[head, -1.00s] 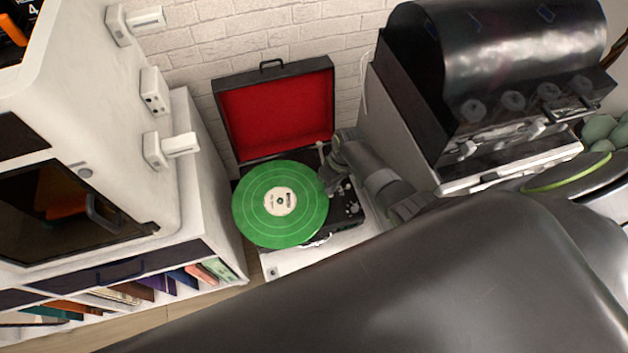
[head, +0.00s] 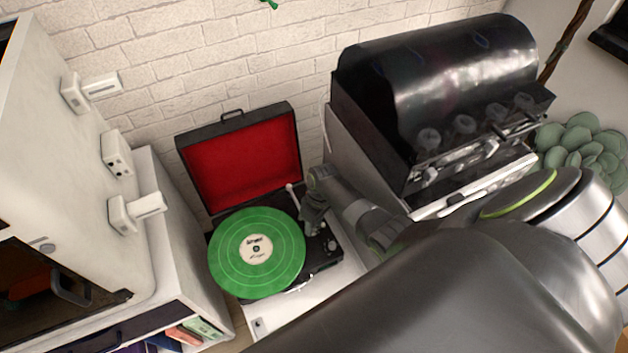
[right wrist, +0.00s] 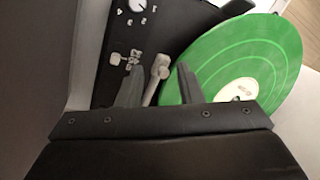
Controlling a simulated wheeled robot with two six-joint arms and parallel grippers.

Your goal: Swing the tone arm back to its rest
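The record player is an open dark case (head: 325,262) with a red-lined lid (head: 243,160). A green record (head: 230,268) with a pale label lies on it. The pale tone arm (head: 293,197) shows beside the record's right edge, partly hidden by my right gripper (head: 311,222), which is low over the deck. In the right wrist view the tone arm (right wrist: 157,76) stands between my two spread fingertips (right wrist: 158,82), with gaps visible on both sides. The tone arm's rest and its needle end cannot be made out. My left gripper is out of view.
A black-hooded machine with knobs (head: 430,85) stands close to the right of the player. A white cabinet (head: 170,255) stands on the left, and a brick wall (head: 215,55) is behind. My own dark arm fills the lower right.

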